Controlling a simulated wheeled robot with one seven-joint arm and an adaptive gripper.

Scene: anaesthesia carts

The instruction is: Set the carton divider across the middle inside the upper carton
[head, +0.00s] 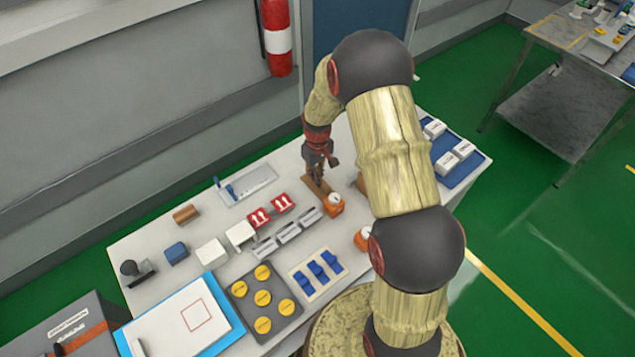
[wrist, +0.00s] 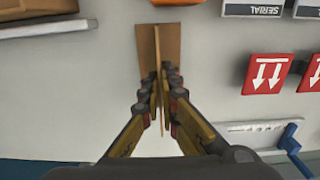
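The carton divider (wrist: 173,42) is a brown cardboard piece with a thin upright panel. In the head view its brown part (head: 318,187) shows under my gripper (head: 318,172). In the wrist view the fingertips of my gripper (wrist: 159,90) close in on both sides of the thin panel and appear shut on it. I cannot tell whether the divider touches the table. A brown cardboard thing, perhaps a carton (wrist: 30,8), shows at the top left of the wrist view. In the head view a brown piece (head: 361,184) peeks out beside my arm, which hides most of that area.
An orange item with a white top (head: 334,205) stands close to the divider. Red arrow blocks (head: 259,218), labelled boxes (head: 289,232) and a pale tray (head: 250,185) with blue tools lie to the left. A blue mat (head: 471,168) with white boxes is at the right.

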